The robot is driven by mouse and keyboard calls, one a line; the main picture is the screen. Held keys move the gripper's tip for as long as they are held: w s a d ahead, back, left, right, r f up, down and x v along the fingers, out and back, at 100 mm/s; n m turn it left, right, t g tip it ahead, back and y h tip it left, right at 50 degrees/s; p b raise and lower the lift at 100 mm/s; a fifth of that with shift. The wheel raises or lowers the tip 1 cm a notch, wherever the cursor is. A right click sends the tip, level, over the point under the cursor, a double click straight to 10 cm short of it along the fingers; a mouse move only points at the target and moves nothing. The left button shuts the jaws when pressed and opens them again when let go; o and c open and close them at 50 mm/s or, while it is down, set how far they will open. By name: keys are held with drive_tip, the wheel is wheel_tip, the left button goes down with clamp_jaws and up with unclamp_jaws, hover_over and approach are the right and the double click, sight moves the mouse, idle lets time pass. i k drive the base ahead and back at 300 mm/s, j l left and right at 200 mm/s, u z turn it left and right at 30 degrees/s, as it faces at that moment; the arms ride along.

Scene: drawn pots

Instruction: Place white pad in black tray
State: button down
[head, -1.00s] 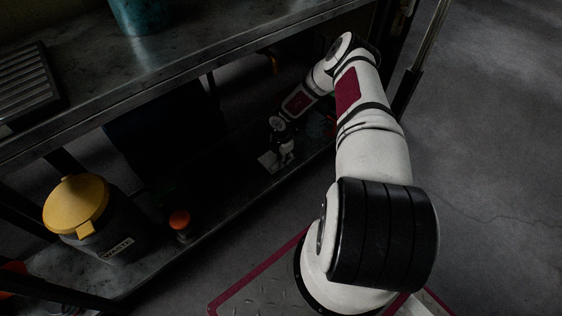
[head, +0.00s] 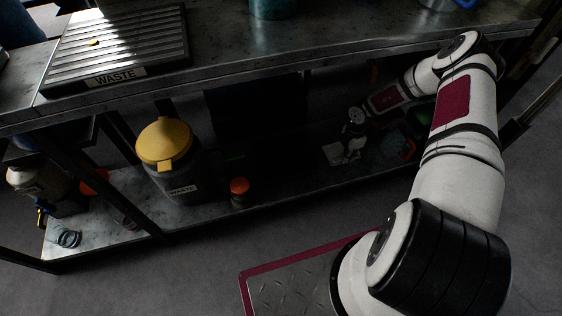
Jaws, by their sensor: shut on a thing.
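A small white pad (head: 333,154) shows in the dim space over the lower shelf, right of the middle. My gripper (head: 345,150) is shut on it; the fingers are small and dark in this view, so the exact grip is hard to make out. A dark ribbed tray (head: 118,45) with a WASTE label on its front edge lies on the upper worktop at the far left. It is the only tray I can make out, and it is well left of my gripper and above it. A small yellowish bit lies on its ribs.
The upper worktop (head: 225,68) hangs over the lower shelf (head: 270,205). On the shelf stand a dark WASTE bin with a yellow lid (head: 165,142) and a small orange-capped container (head: 239,190). A teal pot (head: 274,8) stands on the worktop. Dark posts support the left side.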

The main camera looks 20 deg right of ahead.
sight(286, 166)
drive_tip(key=l+u, duration=0.25)
drive_tip(key=k+l+u, duration=0.15)
drive_tip(key=l+u, duration=0.15)
drive_tip(key=k+l+u, duration=0.1)
drive_tip(key=l+u, duration=0.15)
drive_tip(key=k+l+u, duration=0.15)
drive_tip(key=l, duration=0.2)
drive_tip(key=l+u, duration=0.15)
drive_tip(key=l, duration=0.25)
